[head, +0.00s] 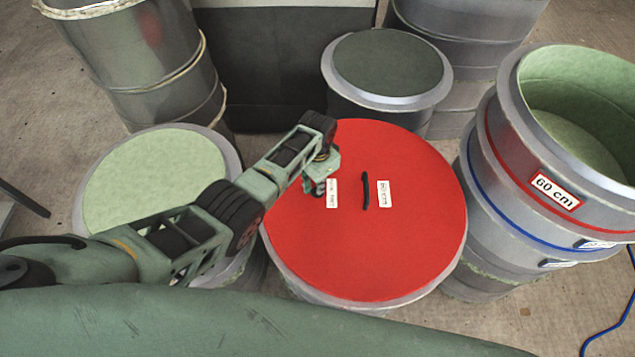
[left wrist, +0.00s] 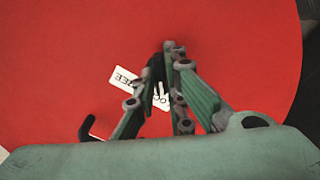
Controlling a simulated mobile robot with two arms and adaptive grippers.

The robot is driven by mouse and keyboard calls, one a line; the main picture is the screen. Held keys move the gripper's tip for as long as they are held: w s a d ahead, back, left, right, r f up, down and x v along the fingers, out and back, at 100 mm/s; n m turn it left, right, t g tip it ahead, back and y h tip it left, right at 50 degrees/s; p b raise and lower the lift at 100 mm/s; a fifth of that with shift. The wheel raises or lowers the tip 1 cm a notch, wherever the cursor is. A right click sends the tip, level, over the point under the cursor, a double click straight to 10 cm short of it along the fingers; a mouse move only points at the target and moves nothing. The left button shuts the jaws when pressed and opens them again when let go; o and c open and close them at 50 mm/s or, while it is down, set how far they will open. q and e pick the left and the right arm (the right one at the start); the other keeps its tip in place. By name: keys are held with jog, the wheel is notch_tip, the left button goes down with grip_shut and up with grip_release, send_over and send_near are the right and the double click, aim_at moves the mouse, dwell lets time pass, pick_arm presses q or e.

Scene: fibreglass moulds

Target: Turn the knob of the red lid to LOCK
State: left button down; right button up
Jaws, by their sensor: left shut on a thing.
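The red lid (head: 415,240) lies flat on a grey round mould near the middle of the head view and fills most of the left wrist view (left wrist: 60,50). My left gripper (head: 322,185) is over the lid's left half. In the left wrist view its fingertips (left wrist: 167,62) are shut on the small dark knob (left wrist: 155,70), which they mostly cover. A white label reading FREE (left wrist: 123,79) lies beside the knob. Another label (left wrist: 161,97), partly hidden by the fingers, shows "OC". The knob's exact pointing is unclear. My right gripper is not in view.
A black curved handle (head: 366,190) stands on the lid right of my gripper, with a white label (head: 383,194) beside it. Moulds crowd round: a pale-green-topped one (head: 150,170), a dark-topped one (head: 388,65) behind, and a stacked "60 cm" one (head: 500,180) at right.

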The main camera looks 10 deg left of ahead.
pick_arm(q)
jog(key=shift+n, duration=0.5)
jog(key=c, duration=1.8)
grip_release()
jog(key=shift+r, duration=0.1)
notch_tip(320, 180, up, 12)
